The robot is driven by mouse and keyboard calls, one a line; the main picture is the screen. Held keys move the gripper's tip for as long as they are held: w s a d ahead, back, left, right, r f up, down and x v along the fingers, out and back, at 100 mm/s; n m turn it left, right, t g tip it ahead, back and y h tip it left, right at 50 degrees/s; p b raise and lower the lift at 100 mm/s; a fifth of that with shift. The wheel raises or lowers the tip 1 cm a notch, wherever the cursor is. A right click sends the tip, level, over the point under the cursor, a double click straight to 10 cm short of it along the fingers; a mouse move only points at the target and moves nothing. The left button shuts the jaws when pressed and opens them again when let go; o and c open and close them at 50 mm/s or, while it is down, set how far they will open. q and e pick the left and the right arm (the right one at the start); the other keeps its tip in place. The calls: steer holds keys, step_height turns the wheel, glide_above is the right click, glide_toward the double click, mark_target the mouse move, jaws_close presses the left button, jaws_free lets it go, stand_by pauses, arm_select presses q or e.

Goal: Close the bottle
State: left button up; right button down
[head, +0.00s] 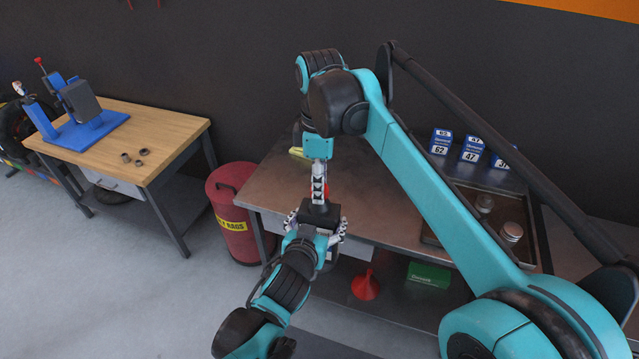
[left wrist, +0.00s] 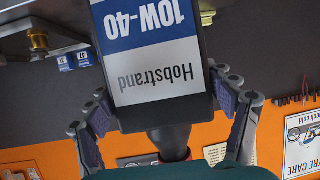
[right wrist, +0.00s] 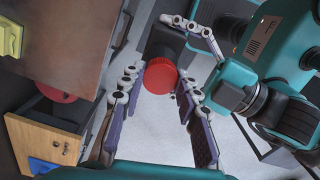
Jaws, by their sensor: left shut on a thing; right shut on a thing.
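The bottle (head: 320,213) is black, with a blue and white Hobstrand 10W-40 label (left wrist: 158,80) in the left wrist view. My left gripper (head: 318,238) is shut around its body and holds it in front of the workbench. The red cap (right wrist: 161,76) is between the fingertips of my right gripper (right wrist: 158,84), which is shut on it from above. A bit of red also shows beside these fingers in the head view (head: 327,189). The cap is in line with the bottle's neck (left wrist: 170,138); I cannot tell whether it is seated. The fingers partly hide the bottle.
The metal workbench (head: 270,185) is close behind the grippers. It holds a tray with jars (head: 511,232) and blue-white boxes (head: 471,149). A red funnel (head: 365,285) and a green box (head: 429,275) are on the lower shelf. A red bin (head: 237,215) stands left.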

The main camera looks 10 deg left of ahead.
steer(key=m, duration=1.6)
steer(key=shift+w, duration=0.1)
steer(key=c, duration=1.1)
jaws_free()
steer(key=shift+r, duration=0.1)
steer(key=shift+r, duration=2.15)
steer(key=shift+c, duration=0.3)
